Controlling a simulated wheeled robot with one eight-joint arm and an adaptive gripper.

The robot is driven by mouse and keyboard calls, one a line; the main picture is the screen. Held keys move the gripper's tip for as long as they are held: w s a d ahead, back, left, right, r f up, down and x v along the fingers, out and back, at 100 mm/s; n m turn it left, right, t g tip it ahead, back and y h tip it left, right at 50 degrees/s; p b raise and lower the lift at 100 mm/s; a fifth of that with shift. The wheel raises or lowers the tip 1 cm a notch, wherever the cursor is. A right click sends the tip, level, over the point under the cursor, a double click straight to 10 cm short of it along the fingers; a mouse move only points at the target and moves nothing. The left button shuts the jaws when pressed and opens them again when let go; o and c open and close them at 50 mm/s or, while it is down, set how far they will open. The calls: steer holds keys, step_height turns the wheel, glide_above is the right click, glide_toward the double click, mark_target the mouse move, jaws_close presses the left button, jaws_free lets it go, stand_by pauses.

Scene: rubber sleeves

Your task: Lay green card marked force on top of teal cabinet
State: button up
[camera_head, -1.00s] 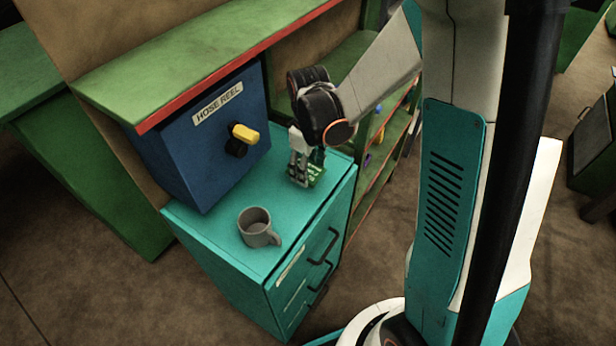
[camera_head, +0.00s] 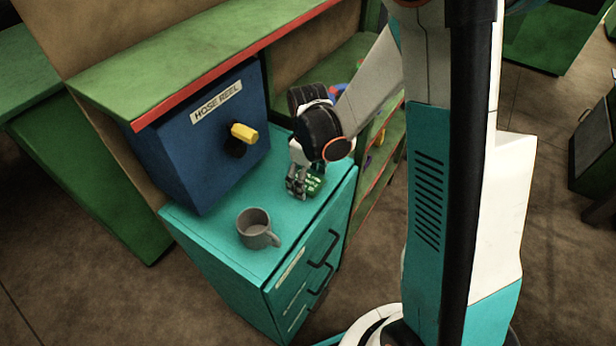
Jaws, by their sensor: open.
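The green card (camera_head: 315,186) is on the teal cabinet (camera_head: 216,242), at the right part of its top, partly hidden by my gripper. Its marking is too small to read. My gripper (camera_head: 299,188) is open, low over the cabinet top, with its fingers right beside the card. I cannot tell whether a finger still touches the card.
A grey mug (camera_head: 256,232) stands on the cabinet top, nearer the front left. A blue box labelled HOSE REEL (camera_head: 205,140) with a yellow handle (camera_head: 244,133) stands behind. Green shelves (camera_head: 380,165) adjoin on the right.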

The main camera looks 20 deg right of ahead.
mark_target(308, 182)
step_height(308, 182, up, 13)
steer(key=p, duration=0.4)
steer(key=s+r+m+t, duration=0.7)
steer(key=s+r, duration=0.5)
steer(key=s, duration=0.2)
steer(key=shift+s+a+r, duration=0.2)
steer(key=shift+s, duration=0.05)
